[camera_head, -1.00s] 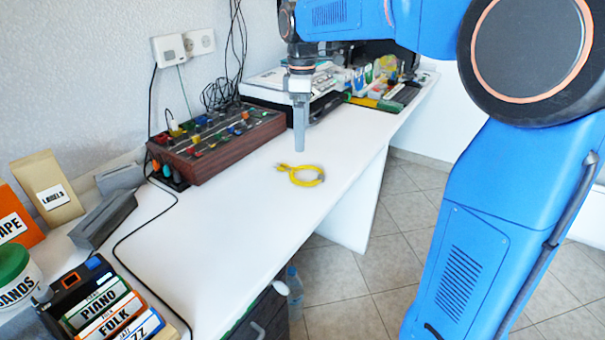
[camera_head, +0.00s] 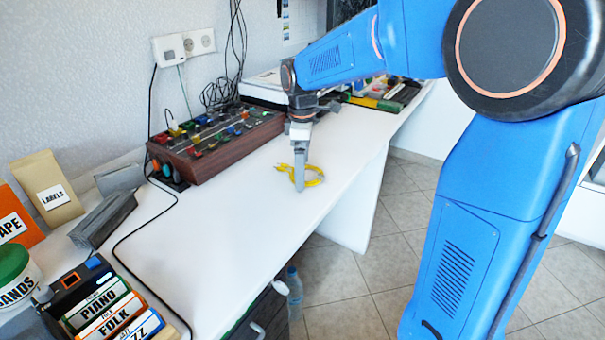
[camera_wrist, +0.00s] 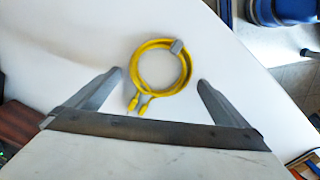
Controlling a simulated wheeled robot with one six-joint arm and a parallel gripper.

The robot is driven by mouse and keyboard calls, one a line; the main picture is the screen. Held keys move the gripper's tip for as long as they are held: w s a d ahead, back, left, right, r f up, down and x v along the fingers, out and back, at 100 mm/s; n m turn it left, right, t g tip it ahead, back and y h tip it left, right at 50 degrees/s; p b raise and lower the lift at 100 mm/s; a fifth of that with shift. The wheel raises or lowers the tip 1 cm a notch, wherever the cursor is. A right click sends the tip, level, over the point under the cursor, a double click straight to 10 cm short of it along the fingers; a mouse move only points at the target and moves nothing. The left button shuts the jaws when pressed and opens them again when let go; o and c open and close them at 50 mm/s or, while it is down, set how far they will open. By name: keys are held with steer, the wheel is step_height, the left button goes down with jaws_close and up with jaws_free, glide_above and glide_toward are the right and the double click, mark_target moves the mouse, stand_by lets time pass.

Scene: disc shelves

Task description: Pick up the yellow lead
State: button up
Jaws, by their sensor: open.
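The yellow lead (camera_head: 312,179) lies coiled on the white table, partly hidden behind my gripper (camera_head: 299,188) in the head view. In the wrist view the yellow lead (camera_wrist: 137,70) is a round coil with a grey clip at its upper right and two plug ends at its lower left. My gripper (camera_wrist: 162,78) is open and empty, its two grey fingers on either side of the coil in that view, apart from it. I cannot tell the exact height of the fingertips above the table.
A wooden mixer box (camera_head: 215,145) with coloured knobs stands at the wall, left of the lead. The table's edge (camera_head: 340,199) is close on the right. A black cable (camera_head: 135,232) runs over the table. The table (camera_head: 215,240) in front of the lead is clear.

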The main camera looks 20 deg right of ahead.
steer(key=shift+f, duration=0.15)
steer(key=c, duration=1.2)
steer(key=shift+o, duration=0.2)
